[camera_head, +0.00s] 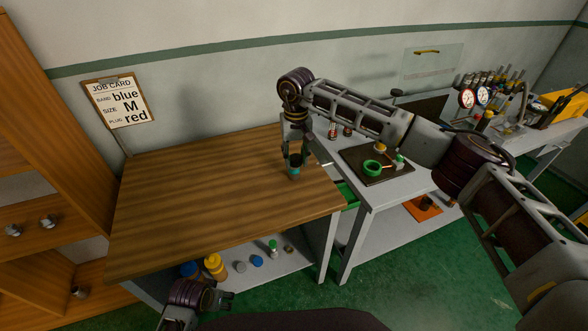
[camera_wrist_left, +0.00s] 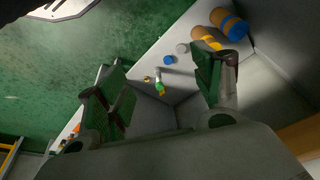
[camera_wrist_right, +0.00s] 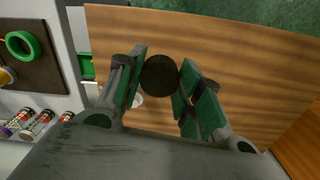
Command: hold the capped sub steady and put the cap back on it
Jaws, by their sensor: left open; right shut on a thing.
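My right gripper (camera_head: 294,162) is over the right part of the wooden bench top, pointing down. It is shut on a dark round piece with a teal-blue band, the sub (camera_head: 294,172); its dark round end (camera_wrist_right: 158,76) shows between the fingers in the right wrist view. I cannot tell whether it touches the bench. Part of a small white disc (camera_wrist_right: 138,100) shows beside the fingers there; I cannot tell whether it is the cap. My left gripper (camera_head: 222,301) is open and empty in front of the bench, low down; its spread fingers (camera_wrist_left: 162,88) show in the left wrist view.
The wooden bench top (camera_head: 190,205) is otherwise clear. A lower shelf (camera_head: 262,268) holds bottles, blue and grey round pieces. To the right, a grey table has a dark mat (camera_head: 372,176) with a green ring (camera_head: 373,167). A job card (camera_head: 118,102) hangs on the wall.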

